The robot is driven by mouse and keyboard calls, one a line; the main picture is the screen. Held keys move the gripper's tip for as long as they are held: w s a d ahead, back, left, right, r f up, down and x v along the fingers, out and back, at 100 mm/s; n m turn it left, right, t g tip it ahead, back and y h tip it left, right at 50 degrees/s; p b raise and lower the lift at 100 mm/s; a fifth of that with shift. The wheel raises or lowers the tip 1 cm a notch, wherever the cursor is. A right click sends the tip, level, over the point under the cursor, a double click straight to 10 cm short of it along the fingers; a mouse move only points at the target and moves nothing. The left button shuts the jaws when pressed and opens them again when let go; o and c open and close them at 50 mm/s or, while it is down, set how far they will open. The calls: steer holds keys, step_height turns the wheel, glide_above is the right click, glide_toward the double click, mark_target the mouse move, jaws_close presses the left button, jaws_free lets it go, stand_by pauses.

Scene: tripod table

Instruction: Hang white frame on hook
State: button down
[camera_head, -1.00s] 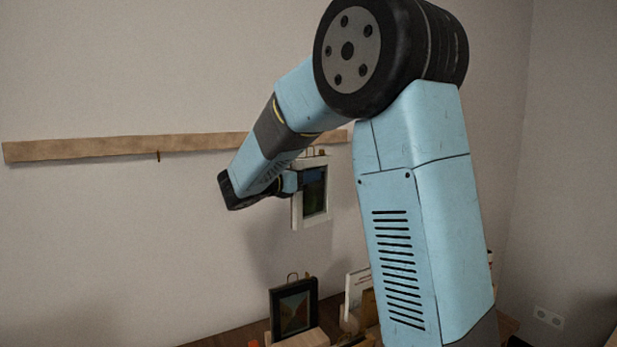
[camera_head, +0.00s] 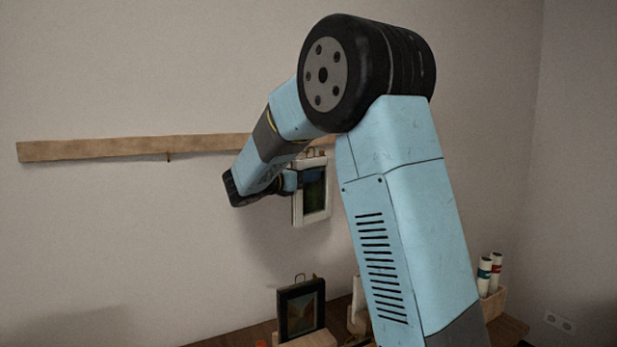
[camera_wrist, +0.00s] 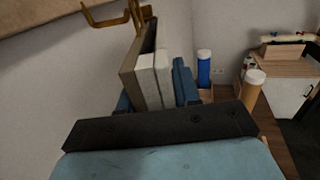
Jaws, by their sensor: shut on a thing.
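The white frame (camera_head: 312,219) holds a dark green picture and hangs upright in the air in front of the wall, just below the wooden rail (camera_head: 95,149). My gripper (camera_head: 290,182) is shut on its left side. In the wrist view my gripper (camera_wrist: 155,92) has its blue fingers on both sides of the frame's white edge (camera_wrist: 150,80). A brass hook (camera_wrist: 105,15) shows at the top, close to the frame's upper end. Whether the frame's loop touches it, I cannot tell. Another small hook (camera_head: 168,156) sits farther left on the rail.
A black-framed picture (camera_head: 301,308) stands in a wooden holder below, with a pale frame (camera_head: 359,305) beside it, partly behind my arm.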

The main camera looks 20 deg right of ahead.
steer(key=shift+w+a+f, duration=0.15)
steer(key=shift+w+f, duration=0.1)
steer(key=shift+w, duration=0.3)
steer(key=shift+w+a+f, duration=0.1)
steer(key=shift+w+f, duration=0.1)
steer(key=shift+w, duration=0.35)
